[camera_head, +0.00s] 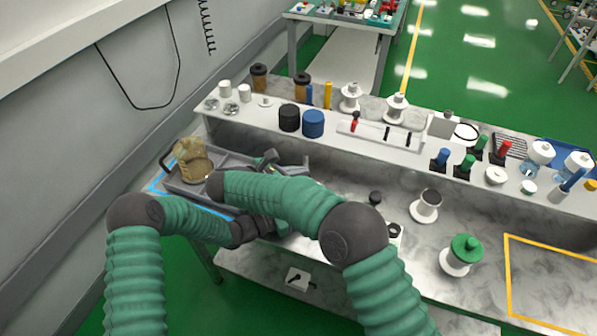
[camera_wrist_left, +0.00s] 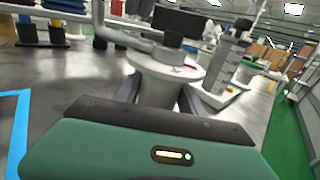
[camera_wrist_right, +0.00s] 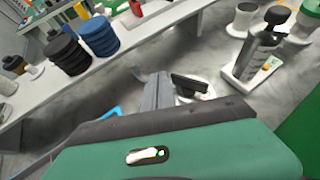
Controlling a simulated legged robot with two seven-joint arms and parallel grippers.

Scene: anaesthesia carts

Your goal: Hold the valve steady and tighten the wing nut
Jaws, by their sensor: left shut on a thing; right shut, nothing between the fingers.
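The valve shows in the left wrist view as a white round body (camera_wrist_left: 160,82) with a wide flange. A black wing-like piece (camera_wrist_left: 182,22), seemingly the wing nut, stands above it. My left gripper (camera_wrist_left: 168,98) is shut on the white body, one finger on each side. In the right wrist view, the black piece (camera_wrist_right: 192,86) sits over a white disc, just right of my right gripper's closed, empty fingers (camera_wrist_right: 156,92). I cannot tell whether they touch it. In the head view my right gripper (camera_head: 304,164) points right over the bench; my right arm hides the valve and most of my left gripper.
A grey tray (camera_head: 225,158) holding a tan bag-like object (camera_head: 192,160) lies at the left. A raised shelf (camera_head: 375,150) behind carries black and blue cylinders (camera_head: 313,123) and several small parts. A white spool (camera_head: 427,205) and a green-topped spool (camera_head: 465,250) stand to the right.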

